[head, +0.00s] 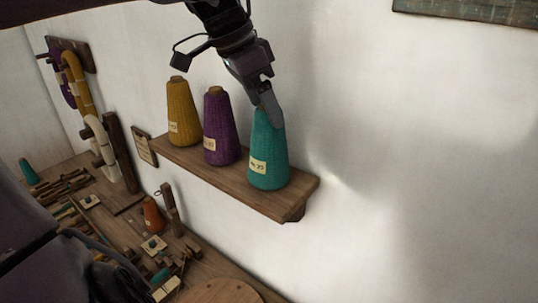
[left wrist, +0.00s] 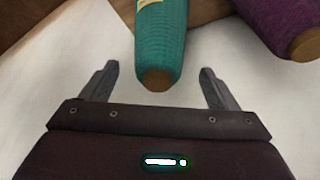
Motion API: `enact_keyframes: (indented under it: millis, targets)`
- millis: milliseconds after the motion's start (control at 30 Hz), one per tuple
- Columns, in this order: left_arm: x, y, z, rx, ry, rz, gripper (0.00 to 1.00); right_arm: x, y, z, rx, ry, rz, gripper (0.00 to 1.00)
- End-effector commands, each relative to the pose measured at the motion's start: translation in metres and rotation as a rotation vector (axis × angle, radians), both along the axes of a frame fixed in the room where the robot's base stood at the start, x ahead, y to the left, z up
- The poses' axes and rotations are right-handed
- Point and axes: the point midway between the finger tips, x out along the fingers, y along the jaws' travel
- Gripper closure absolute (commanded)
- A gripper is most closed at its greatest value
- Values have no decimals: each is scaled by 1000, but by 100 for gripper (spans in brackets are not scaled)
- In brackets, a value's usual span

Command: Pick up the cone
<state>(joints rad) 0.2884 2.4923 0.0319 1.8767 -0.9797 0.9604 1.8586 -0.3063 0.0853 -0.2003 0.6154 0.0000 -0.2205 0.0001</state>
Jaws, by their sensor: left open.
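Three yarn cones stand upright on a wooden wall shelf (head: 292,206) in the head view: a yellow cone (head: 183,115), a purple cone (head: 219,130) and a teal cone (head: 268,152) at the shelf's right end. My left gripper (head: 268,104) is at the top of the teal cone, with its fingers pointing down. In the left wrist view, the open fingers (left wrist: 160,80) stand on either side of the teal cone's narrow tip (left wrist: 157,78), with gaps on both sides. The purple cone (left wrist: 280,26) is at the upper right there. My right gripper is not in view.
A workbench (head: 130,225) below the shelf holds many small wooden tools, an orange cone (head: 153,215) and another teal cone (head: 29,172). Yarn skeins (head: 75,85) hang on the wall at left.

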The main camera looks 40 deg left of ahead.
Motion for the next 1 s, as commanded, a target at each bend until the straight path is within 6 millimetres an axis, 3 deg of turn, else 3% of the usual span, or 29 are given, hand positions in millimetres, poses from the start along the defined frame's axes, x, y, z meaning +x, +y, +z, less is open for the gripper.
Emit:
enact_keyframes:
  millis: [267,400,700,1000]
  targets:
    - [14,-3,-30,-3,6,-1,18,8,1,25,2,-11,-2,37]
    - [20,-6,-48,-1,3,-1,18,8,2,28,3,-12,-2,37]
    - [22,-7,-54,0,-1,-1,20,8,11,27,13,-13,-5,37]
    - [22,-7,-54,0,-1,-1,59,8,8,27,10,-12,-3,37]
